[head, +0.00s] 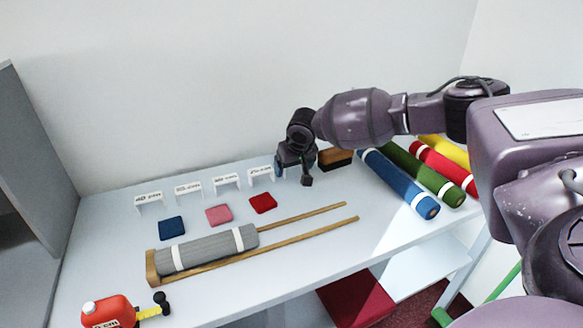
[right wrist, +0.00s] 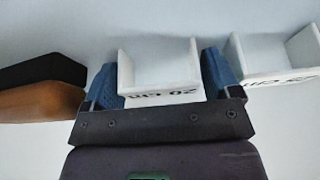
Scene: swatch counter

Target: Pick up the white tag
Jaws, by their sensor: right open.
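Several white tags with black print stand in a row at the back of the counter. In the right wrist view a white tag (right wrist: 160,78) reads "20 cm" upside down. It stands between the two blue fingers of my right gripper (right wrist: 160,85). The fingers are open, one on each side, and a small gap shows beside the tag. In the head view my right gripper (head: 293,170) is at the right end of the row and hides most of this tag. The neighbouring white tag (head: 261,174) is just to its left; it also shows in the right wrist view (right wrist: 282,62). My left gripper is not in view.
A brown and black block (head: 337,159) is close to the right of my gripper. Rolls of cloth, the nearest blue (head: 400,182), lie farther right. Three swatches, one red (head: 263,203), lie before the tags. A grey roll (head: 205,250) rests on a wooden frame (head: 300,239).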

